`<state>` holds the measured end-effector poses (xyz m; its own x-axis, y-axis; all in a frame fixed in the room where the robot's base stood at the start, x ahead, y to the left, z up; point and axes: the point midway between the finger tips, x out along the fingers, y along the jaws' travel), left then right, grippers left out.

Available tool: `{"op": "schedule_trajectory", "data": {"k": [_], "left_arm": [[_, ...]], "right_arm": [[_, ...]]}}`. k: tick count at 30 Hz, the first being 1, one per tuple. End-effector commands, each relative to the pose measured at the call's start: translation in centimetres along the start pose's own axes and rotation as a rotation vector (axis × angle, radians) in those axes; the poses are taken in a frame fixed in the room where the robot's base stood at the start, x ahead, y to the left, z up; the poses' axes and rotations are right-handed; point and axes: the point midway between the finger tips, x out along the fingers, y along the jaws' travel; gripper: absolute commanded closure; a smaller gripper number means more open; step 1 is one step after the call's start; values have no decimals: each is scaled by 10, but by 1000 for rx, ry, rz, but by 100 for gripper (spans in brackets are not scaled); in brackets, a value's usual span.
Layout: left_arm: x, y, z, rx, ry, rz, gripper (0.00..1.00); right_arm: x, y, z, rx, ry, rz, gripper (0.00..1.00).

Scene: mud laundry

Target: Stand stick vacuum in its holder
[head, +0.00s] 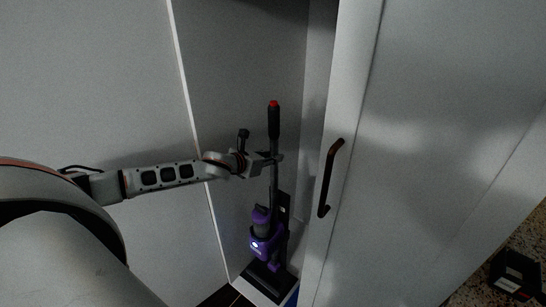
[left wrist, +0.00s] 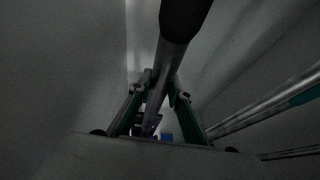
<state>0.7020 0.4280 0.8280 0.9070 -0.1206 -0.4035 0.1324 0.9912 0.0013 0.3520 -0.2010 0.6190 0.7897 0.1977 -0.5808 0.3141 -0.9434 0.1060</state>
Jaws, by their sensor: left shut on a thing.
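The stick vacuum (head: 264,227) has a purple body, a grey tube and a black handle with a red top. It stands roughly upright inside a narrow grey closet. Its floor head is at a pale base (head: 262,284) on the closet floor, which may be the holder; whether it is seated there I cannot tell. My left gripper (head: 274,158) is shut on the tube just below the black handle. In the left wrist view the tube (left wrist: 166,75) runs between the fingers (left wrist: 155,97). My right gripper is not in view.
A white door (head: 350,70) with a dark bar handle (head: 330,178) stands close to the right of the vacuum. The closet's left wall edge (head: 185,85) is near my left forearm. A small black box (head: 515,272) lies on a speckled surface at the lower right.

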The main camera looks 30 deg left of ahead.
Motion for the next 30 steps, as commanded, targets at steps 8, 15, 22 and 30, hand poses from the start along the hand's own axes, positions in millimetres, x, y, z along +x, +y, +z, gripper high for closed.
{"op": "schedule_trajectory", "data": {"k": [8,15,22,30], "left_arm": [[0,0,3,0,-5,0,62],[-1,0,-3,0,5,0,62],[-27,1,-2,3,4,0,62],[-82,1,-1,3,3,0,62]], "right_arm": [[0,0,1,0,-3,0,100],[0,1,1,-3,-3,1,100],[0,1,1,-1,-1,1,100],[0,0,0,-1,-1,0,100]]}}
